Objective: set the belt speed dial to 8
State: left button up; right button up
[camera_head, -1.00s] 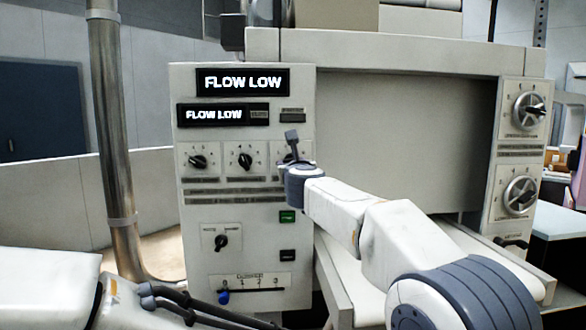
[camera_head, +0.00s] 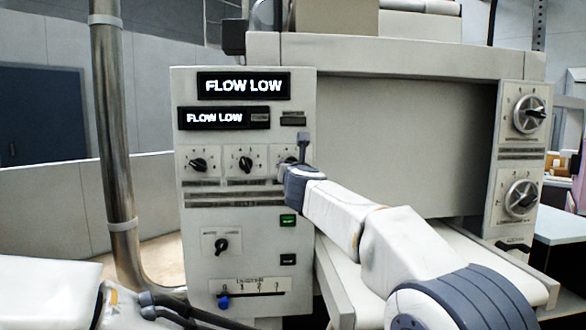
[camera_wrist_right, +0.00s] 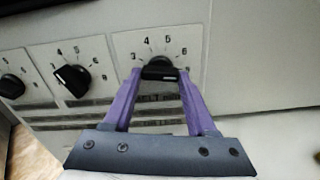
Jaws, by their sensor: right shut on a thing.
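In the right wrist view, the rightmost of three dials in a row has a black knob (camera_wrist_right: 160,69) on a white numbered plate (camera_wrist_right: 150,45). My right gripper (camera_wrist_right: 160,74) has its purple fingers closed on this knob from both sides. The knob's bar lies about level across the picture; which number it points to is unclear. In the head view my right gripper and wrist (camera_head: 303,172) cover this dial, and its caption cannot be read.
Two more dials, left (camera_head: 198,164) and middle (camera_head: 246,164), sit beside the held one. Above, the upper display (camera_head: 244,86) and lower display (camera_head: 224,118) read "FLOW LOW". Below are a green button (camera_head: 288,220), a selector (camera_head: 221,245) and a blue-knobbed slider (camera_head: 223,303).

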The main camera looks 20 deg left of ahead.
jog(key=o, duration=1.4)
jog(key=shift+f, duration=0.2)
jog(key=shift+c, duration=0.2)
jog(key=shift+r, duration=0.1)
jog(key=b+v, duration=0.6)
jog(key=v, duration=0.4)
jog(key=shift+s, duration=0.2)
jog(key=shift+d, duration=0.1)
